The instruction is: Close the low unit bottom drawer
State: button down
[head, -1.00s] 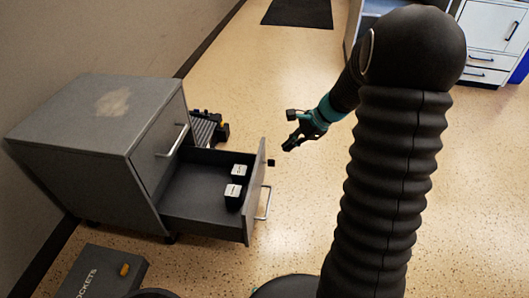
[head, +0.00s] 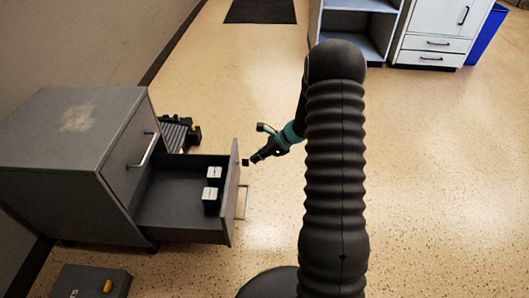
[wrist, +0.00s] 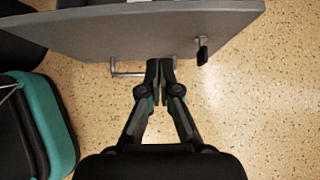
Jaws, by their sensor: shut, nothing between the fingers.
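The grey low unit (head: 75,140) stands against the wall at the left in the head view. Its bottom drawer (head: 165,205) is pulled far out to the right, with two small dark boxes with white tops (head: 212,185) inside. The drawer has a bar handle (head: 243,202) on its front, which also shows in the wrist view (wrist: 128,73). My gripper (head: 252,161) is shut and empty near the far end of the drawer front. In the wrist view my gripper (wrist: 160,64) points at the drawer front (wrist: 150,32), close to it; I cannot tell whether they touch.
A dark case with an orange latch (head: 92,282) lies on the floor at the front left. A black ribbed item (head: 178,133) stands behind the drawer. White cabinets (head: 430,35) and a dark mat (head: 260,11) are farther back. The floor to the right is clear.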

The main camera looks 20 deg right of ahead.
aim_at(234, 165)
jog(key=a, duration=0.1)
jog(key=w+a+f, duration=0.1)
jog(key=a, duration=0.1)
jog(key=w+a+f, duration=0.1)
jog(key=a, duration=0.1)
jog(key=shift+w+a, duration=0.15)
jog(key=shift+a, duration=0.2)
